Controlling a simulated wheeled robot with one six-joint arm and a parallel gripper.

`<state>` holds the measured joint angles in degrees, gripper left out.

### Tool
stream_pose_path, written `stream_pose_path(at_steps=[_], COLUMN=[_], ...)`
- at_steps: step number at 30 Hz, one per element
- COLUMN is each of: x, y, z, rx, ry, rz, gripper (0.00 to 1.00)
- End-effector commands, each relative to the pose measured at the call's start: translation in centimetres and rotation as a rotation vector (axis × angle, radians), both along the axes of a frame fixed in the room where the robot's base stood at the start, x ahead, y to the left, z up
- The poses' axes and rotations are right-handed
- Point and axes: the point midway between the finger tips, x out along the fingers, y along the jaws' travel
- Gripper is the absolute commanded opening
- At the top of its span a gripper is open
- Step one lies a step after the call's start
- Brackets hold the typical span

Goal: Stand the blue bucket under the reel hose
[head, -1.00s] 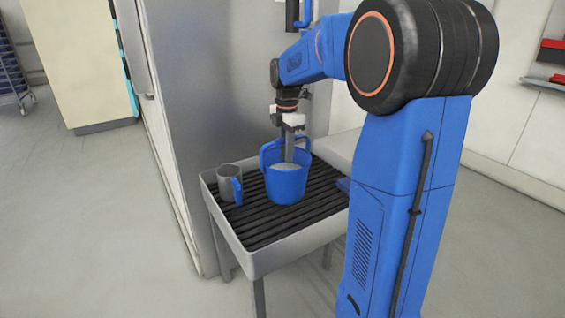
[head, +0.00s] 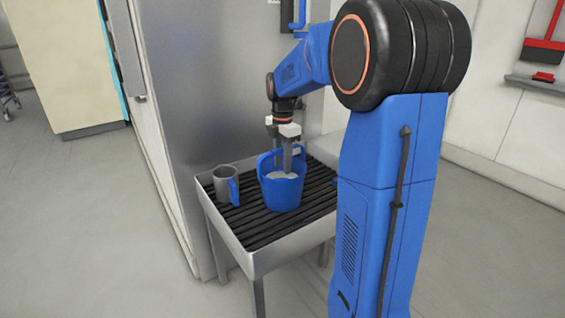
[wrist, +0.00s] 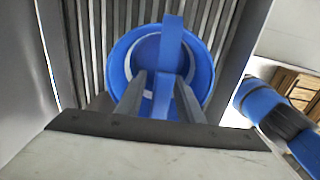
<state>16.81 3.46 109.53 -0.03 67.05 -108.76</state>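The blue bucket (head: 282,196) stands upright on a slatted metal stand (head: 254,264), with pale grey contents inside. Its strap handle (wrist: 171,45) stands up and crosses the middle of the wrist view. My gripper (head: 283,168) points down over the bucket, its fingertips around rim height. In the wrist view the fingers (wrist: 160,90) are apart, one on each side of the handle, with visible gaps. A blue pipe-like piece and dark fitting (head: 288,14) show at the top of the head view; I cannot tell whether they belong to the reel hose.
A grey mug with a blue handle (head: 224,184) stands left of the bucket on the stand. A tall steel cabinet (head: 200,90) rises behind and left. A red dustpan-like item (head: 543,50) hangs on the right wall.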

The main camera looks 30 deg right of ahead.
Motion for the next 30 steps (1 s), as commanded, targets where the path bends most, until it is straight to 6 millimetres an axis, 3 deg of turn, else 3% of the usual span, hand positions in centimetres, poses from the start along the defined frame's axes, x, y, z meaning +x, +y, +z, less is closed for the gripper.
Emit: stream_pose_path(at_steps=[18, 30], x=[0.1, 0.0], y=[0.0, 0.0], z=[7.2, 7.7], rx=[-0.001, 0.000], ry=[-0.002, 0.000], rz=[0.000, 0.000], gripper=[0.34, 0.34])
